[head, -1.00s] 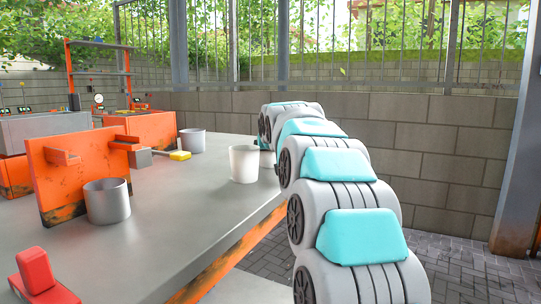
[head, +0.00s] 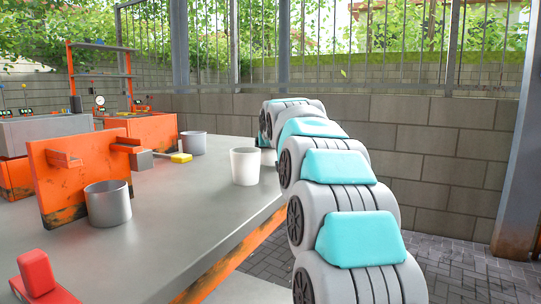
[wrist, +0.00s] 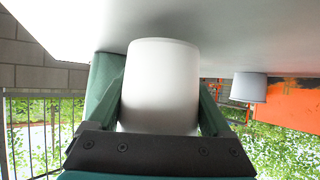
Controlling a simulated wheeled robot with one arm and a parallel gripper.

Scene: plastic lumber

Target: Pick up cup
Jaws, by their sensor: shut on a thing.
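My gripper (wrist: 162,90) is shut on a white cup (wrist: 160,85), with one green finger on each side of it in the wrist view. That view is upside down, with the table at the top. In the head view a pale patch (head: 268,157), seemingly this held cup, shows between my arm and a nearer white cup (head: 245,167). The rest is hidden. The nearer white cup stands upright on the table with no fingers visible around it. I cannot tell how far the held cup is from the tabletop.
The grey table (head: 185,215) also holds a grey cup (head: 108,205), another grey cup (head: 193,143), an orange panel (head: 80,175), a yellow-ended tool (head: 180,158) and a red block (head: 37,272). A green cylinder (wrist: 102,80) is behind the held cup. A block wall stands beyond.

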